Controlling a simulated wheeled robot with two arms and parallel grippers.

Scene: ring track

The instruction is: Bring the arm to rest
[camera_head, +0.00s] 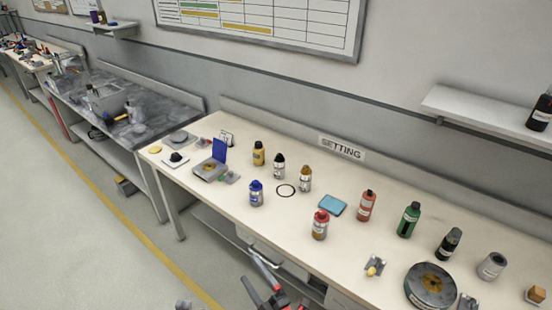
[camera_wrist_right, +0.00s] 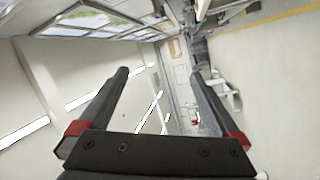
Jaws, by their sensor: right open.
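My right gripper (camera_head: 256,276) shows at the bottom edge of the head view, in front of the workbench's front edge. Its dark fingers with red parts point up and left. In the right wrist view, the right gripper (camera_wrist_right: 159,73) has its two fingers wide apart with nothing between them. A small grey piece (camera_head: 183,304) at the bottom edge of the head view, further left, may be the tip of my left gripper; its fingers cannot be made out. The rest of both arms is hidden below the head view.
A long white workbench (camera_head: 235,228) carries several bottles, a blue-lidded box (camera_head: 212,166), a blue pad (camera_head: 332,205) and a round dark fixture (camera_head: 431,287). A grey bench (camera_head: 150,112) stands beyond. A wall shelf (camera_head: 480,112) is at right. The floor (camera_head: 80,220) at left is clear.

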